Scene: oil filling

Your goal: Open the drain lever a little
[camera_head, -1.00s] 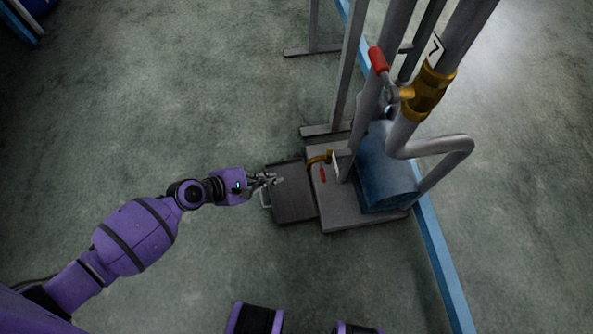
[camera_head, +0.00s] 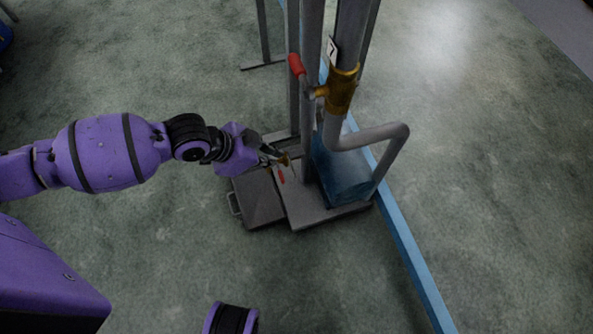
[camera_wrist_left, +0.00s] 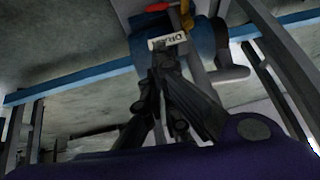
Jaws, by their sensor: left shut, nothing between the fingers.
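In the head view, a small red lever (camera_head: 281,176) lies low on the stand, just below a brass tap (camera_head: 284,159). My left gripper (camera_head: 276,156) is shut and empty, with its fingertips close beside the tap. Whether they touch it cannot be told. In the left wrist view, the shut fingers (camera_wrist_left: 162,56) overlap the lower edge of the white DRAIN sign (camera_wrist_left: 168,40). A red part (camera_wrist_left: 158,7) shows above the sign, cut by the frame's top. My right gripper is out of view.
A dark flat pan (camera_head: 258,198) lies left of the grey base plate (camera_head: 325,215). A blue tank (camera_head: 341,172) and grey pipes rise behind. A higher valve (camera_head: 342,90) has a red handle (camera_head: 296,64).

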